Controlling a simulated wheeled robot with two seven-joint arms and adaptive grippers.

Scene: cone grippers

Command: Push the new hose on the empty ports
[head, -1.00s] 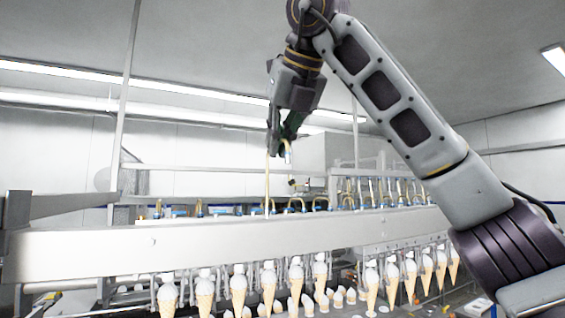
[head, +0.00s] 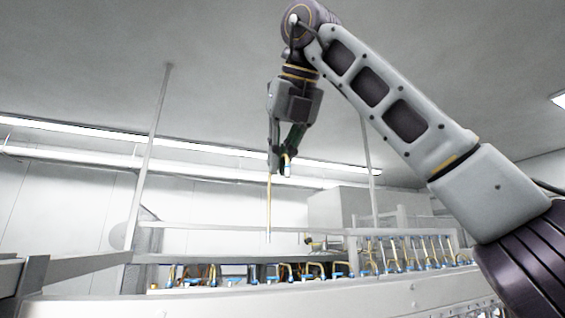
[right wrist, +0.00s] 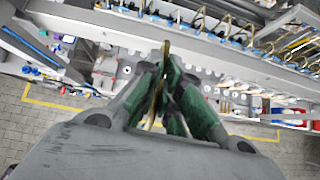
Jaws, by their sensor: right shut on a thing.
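My right gripper (head: 281,165) is shut on a yellow-tan hose (head: 269,205), which hangs almost straight down from its fingers, its lower end above the row of ports. A short bent end with a pale tip shows beside the fingers. In the right wrist view, the green fingers (right wrist: 170,95) close around the hose (right wrist: 164,60). The row of blue-based ports with looped hoses (head: 285,272) runs along the machine below, and it also crosses the top of the right wrist view (right wrist: 200,28). I cannot tell which ports are empty. My left gripper is out of view.
A long pale machine beam (head: 250,301) spans the bottom of the head view. Upright posts (head: 150,150) and a horizontal rail (head: 200,228) stand around the ports. A grey box (head: 335,208) is behind. The air around the raised gripper is clear.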

